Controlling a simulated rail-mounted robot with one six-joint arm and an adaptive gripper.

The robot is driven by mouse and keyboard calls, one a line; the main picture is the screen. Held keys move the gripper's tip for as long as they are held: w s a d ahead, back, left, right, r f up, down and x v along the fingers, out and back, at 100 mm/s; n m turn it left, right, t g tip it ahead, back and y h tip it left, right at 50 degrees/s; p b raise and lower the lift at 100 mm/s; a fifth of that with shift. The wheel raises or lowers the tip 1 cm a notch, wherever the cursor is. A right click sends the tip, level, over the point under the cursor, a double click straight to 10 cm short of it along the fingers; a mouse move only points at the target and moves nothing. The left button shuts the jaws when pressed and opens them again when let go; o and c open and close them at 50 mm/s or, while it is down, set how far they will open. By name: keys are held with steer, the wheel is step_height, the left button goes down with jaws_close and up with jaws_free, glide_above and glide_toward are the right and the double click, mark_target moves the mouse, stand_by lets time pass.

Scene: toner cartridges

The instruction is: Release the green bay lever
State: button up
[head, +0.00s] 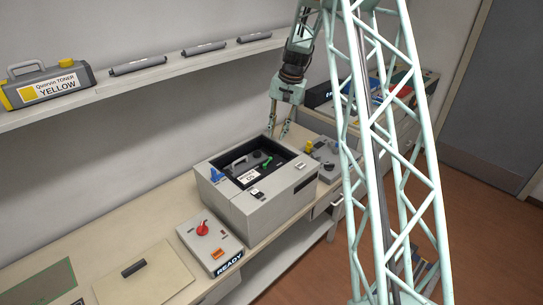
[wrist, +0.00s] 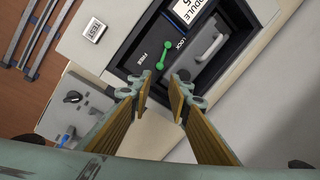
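The green bay lever (wrist: 163,55) sits in the dark bay of the grey machine, between the labels FREE and LOCK, beside a grey module with a handle (wrist: 207,47). In the head view the lever (head: 266,162) is a small green bar inside the open top of the machine (head: 262,205). My gripper (wrist: 160,93) is open and empty, its two fingers apart just below the lever in the wrist view. In the head view my gripper (head: 279,132) hangs above the back edge of the machine, apart from the lever.
A panel with a red knob (head: 203,229) and a READY sign stands in front of the machine.

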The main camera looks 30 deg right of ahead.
mark_target(268, 162)
steer(key=shift+w+a+f+p, duration=0.25)
steer(key=shift+w+a+f, duration=0.05)
steer(key=shift+f, duration=1.85)
steer(key=shift+w+a+f+p, duration=0.25)
steer(key=shift+a+f, duration=0.05)
steer(key=shift+f, duration=1.8)
steer(key=shift+w+a+f+p, duration=0.25)
steer(key=shift+w+a+f, duration=0.05)
steer(key=shift+f, duration=1.85)
steer(key=shift+c, duration=0.6)
steer(key=c, duration=0.5)
